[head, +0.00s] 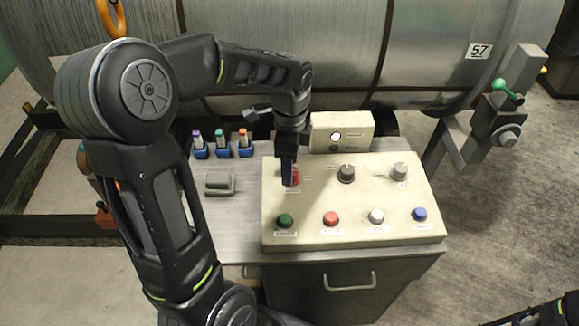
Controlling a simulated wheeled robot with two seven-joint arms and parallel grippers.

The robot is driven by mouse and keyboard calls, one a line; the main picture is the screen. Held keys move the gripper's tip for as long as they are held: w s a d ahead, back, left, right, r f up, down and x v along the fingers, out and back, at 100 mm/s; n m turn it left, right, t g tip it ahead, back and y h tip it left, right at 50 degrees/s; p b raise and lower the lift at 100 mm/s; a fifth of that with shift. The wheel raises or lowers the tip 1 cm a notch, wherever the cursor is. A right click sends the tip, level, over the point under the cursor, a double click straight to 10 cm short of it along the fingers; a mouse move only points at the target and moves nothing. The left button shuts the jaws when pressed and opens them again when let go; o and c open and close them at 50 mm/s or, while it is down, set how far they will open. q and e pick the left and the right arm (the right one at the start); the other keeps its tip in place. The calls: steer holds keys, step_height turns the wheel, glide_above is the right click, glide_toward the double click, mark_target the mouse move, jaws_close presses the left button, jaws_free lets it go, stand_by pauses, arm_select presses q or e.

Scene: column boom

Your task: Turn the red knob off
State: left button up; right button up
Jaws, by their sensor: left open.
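The red knob (296,176) is at the back left of the cream control panel (320,195). It is partly hidden behind my left gripper (288,180), which comes down from above at the knob. The left gripper is open. I cannot tell whether its fingers touch the knob or which way the knob points. Part of my right arm (545,312) shows at the bottom right corner, but its gripper cannot be made out.
A dark knob (346,173) and a grey knob (399,171) sit to the right. Green (285,220), red (331,218), white (376,215) and blue (419,213) buttons line the front. A box with a white lamp (336,136) stands behind. A large metal tank (330,50) blocks the back.

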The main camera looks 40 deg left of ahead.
arm_select(q)
steer(key=shift+s+a+f, duration=0.1)
steer(key=shift+a+f, duration=0.1)
steer(key=shift+f, duration=0.6)
steer(key=shift+d, duration=0.1)
jaws_close()
